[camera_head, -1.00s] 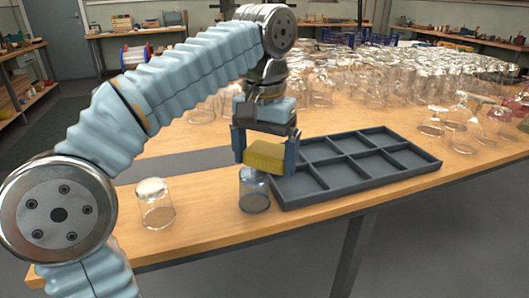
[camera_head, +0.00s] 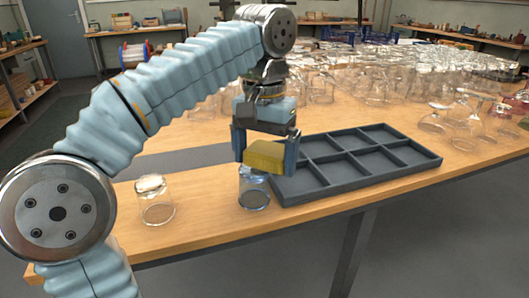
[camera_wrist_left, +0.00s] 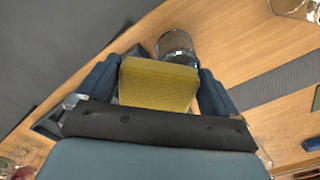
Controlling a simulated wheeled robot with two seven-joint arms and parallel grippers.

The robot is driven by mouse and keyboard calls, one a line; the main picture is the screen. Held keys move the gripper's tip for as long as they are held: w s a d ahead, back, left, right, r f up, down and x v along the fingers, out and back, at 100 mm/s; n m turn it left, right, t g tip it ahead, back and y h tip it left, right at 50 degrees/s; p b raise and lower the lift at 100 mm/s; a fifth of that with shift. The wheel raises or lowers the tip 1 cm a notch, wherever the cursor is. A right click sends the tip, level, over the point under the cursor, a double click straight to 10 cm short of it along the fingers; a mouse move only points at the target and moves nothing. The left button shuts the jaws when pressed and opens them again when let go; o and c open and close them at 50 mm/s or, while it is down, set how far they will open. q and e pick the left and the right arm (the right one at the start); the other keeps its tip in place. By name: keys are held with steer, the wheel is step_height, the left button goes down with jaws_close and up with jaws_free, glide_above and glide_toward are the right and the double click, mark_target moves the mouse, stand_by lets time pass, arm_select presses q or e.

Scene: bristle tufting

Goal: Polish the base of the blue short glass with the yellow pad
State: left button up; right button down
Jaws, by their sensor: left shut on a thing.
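My left gripper (camera_head: 265,155) is shut on the yellow pad (camera_head: 264,156), which also fills the space between the fingers in the left wrist view (camera_wrist_left: 158,84). The blue short glass (camera_head: 254,190) stands upside down on the table, base up, just below the pad. The pad covers part of its top, and I cannot tell for certain whether they touch. In the left wrist view the glass (camera_wrist_left: 176,43) shows partly behind the pad. My right gripper is not in view.
A clear short glass (camera_head: 157,203) stands upside down at the left. A dark divided tray (camera_head: 334,191) lies right beside the blue glass, its visible compartments empty. Many clear glasses (camera_head: 370,85) crowd the back. A grey strip (camera_head: 178,162) lies behind.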

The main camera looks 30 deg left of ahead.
arm_select(q)
steer(key=shift+f+b, duration=0.35)
steer(key=shift+f, duration=0.2)
steer(key=shift+s+a+r+p, duration=0.1)
steer(key=shift+s+a+p, duration=0.15)
steer(key=shift+a, duration=0.4)
steer(key=shift+s+a+r+p, duration=0.1)
steer(key=shift+s+a, duration=0.25)
steer(key=shift+a, duration=0.3)
steer(key=shift+f+p, duration=0.2)
steer(key=shift+p, duration=0.8)
steer(key=shift+w+d+r+p, duration=0.1)
steer(key=shift+w+d+p, duration=0.15)
steer(key=shift+d, duration=0.25)
steer(key=shift+w+d+r+p, duration=0.15)
steer(key=shift+d+p, duration=0.15)
steer(key=shift+d, duration=0.15)
steer(key=shift+w+d+f, duration=0.15)
steer(key=shift+w+d, duration=0.05)
steer(key=shift+d, duration=0.2)
